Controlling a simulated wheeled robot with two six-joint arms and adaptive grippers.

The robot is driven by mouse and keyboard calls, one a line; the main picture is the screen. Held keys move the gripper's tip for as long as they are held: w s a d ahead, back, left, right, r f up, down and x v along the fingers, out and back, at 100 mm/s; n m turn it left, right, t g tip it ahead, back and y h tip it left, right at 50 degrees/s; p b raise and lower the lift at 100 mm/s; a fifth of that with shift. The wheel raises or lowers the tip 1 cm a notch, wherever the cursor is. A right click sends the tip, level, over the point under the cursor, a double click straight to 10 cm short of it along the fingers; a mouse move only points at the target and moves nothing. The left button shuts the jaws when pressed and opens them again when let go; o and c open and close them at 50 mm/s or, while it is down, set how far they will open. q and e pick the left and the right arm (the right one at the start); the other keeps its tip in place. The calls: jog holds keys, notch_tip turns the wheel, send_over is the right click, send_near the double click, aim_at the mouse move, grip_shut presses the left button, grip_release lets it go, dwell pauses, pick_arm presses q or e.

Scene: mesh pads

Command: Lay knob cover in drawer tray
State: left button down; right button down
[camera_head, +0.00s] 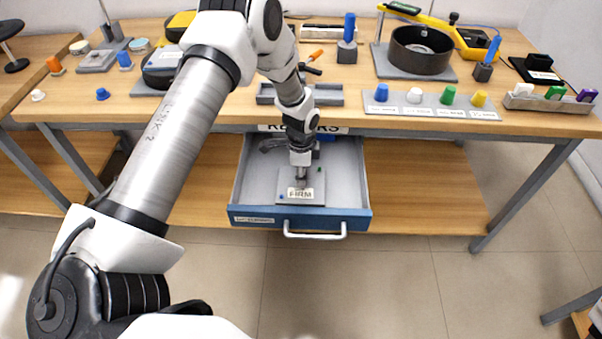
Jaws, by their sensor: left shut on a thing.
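An open drawer (347,190) with a grey inside and a blue front sticks out below the table edge. A flat grey plate (316,196) marked "FIRM" lies in it near the front, with a small blue spot and a small green spot on it. My left gripper (300,182) points down into the drawer, right over this plate. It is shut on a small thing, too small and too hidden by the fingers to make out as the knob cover. I cannot tell whether that thing touches the plate. My right gripper is not in view.
Blue, white, green and yellow caps (448,95) stand on a grey strip on the table. A shallow grey tray (328,97) lies behind the drawer. A dark round pan (420,62) stands at the back. The drawer's white handle (315,235) faces front, with clear floor before it.

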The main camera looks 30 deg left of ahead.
pick_arm(q)
jog(key=c, duration=0.8)
grip_release()
notch_tip(320, 180, up, 12)
